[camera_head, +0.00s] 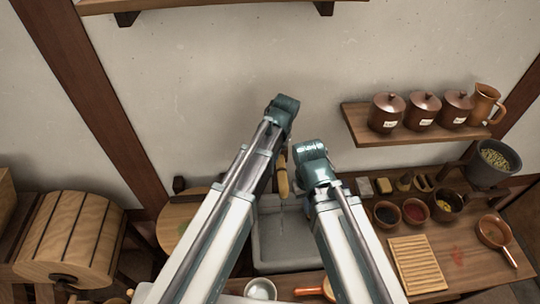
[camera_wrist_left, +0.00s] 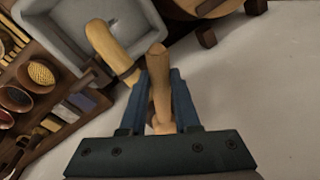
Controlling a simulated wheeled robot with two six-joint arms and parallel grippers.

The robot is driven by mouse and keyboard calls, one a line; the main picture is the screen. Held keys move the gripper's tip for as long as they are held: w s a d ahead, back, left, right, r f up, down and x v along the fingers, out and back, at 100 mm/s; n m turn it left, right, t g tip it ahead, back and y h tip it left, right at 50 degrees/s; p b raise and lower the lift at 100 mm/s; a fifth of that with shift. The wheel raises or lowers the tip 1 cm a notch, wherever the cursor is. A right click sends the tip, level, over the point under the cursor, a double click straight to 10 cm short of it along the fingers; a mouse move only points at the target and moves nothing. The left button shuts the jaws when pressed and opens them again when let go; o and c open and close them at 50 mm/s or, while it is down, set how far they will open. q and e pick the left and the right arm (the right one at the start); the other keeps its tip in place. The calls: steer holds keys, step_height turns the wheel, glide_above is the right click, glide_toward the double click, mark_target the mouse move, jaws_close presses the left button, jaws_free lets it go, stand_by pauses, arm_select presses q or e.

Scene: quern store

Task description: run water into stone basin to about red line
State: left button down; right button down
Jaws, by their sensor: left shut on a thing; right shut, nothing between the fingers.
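The grey stone basin (camera_head: 262,262) sits in the counter between my arms; it also shows at the top left of the left wrist view (camera_wrist_left: 38,22). A wooden spout (camera_head: 283,180) hangs over it, clearer in the left wrist view (camera_wrist_left: 112,48). A faint thin line runs below the spout; I cannot tell if it is water. My left gripper (camera_wrist_left: 161,80) is shut on the wooden tap handle (camera_wrist_left: 157,60) beside the spout. My right gripper (camera_head: 326,178) is shut and empty, right of the spout, its fingertips hardly visible. I see no red line.
On the counter right of the basin are several small bowls (camera_head: 415,211), a ridged wooden board (camera_head: 417,264) and a brown pan (camera_head: 494,232). A shelf (camera_head: 362,131) holds copper-coloured lidded jars (camera_head: 387,111) and a jug (camera_head: 484,103). A slatted wooden drum (camera_head: 70,238) stands left.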

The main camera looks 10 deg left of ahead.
arm_select(q)
steer(key=c, duration=0.6)
jaws_free()
steer(key=shift+c, duration=0.2)
steer(key=shift+r, duration=0.1)
step_height(320, 180, up, 13)
steer(key=d+p, duration=0.2)
steer(key=p, duration=1.1)
steer(key=shift+s+d+r+p, duration=0.2)
steer(key=shift+s+d+p, duration=0.1)
steer(key=shift+s, duration=0.05)
